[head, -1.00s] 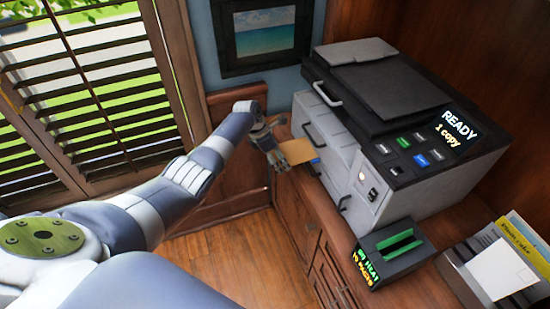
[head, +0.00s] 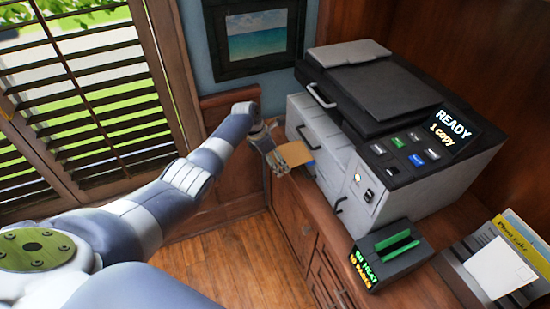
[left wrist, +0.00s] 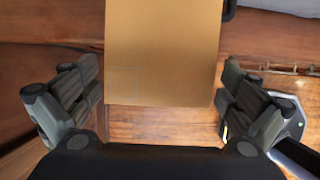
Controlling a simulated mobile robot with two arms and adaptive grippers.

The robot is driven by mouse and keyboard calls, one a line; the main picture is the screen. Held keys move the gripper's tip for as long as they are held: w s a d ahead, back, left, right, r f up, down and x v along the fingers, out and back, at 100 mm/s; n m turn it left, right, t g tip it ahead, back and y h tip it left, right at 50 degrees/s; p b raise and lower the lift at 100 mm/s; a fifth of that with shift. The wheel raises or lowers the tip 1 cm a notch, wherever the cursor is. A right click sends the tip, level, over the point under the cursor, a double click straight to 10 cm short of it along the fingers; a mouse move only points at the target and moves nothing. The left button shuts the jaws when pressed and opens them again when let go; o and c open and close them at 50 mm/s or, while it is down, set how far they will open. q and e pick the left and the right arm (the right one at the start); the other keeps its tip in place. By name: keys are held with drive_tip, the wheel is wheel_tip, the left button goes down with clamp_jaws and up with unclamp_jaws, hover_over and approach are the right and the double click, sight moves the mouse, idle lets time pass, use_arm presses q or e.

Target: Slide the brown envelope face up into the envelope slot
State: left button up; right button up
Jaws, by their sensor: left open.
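The brown envelope (head: 296,155) lies at the left side of the printer, at the edge of the wooden cabinet. My left gripper (head: 277,160) is at its near left edge. In the left wrist view the plain brown face of the envelope (left wrist: 163,50) reaches down between the two spread fingers, with a gap on each side. The left gripper is open and not closed on it. The far end of the envelope is out of that view. I cannot tell which opening is the envelope slot. My right gripper is not in view.
A grey and black printer (head: 395,130) with "READY 1 copy" on its screen fills the cabinet top. A small black box with a green-lit slot (head: 392,245) stands before it. A tray with papers and a white envelope (head: 500,268) is at right. Shutters (head: 75,95) are at left.

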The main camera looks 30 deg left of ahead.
use_arm(q)
drive_tip(key=v, duration=1.2)
idle(0.4)
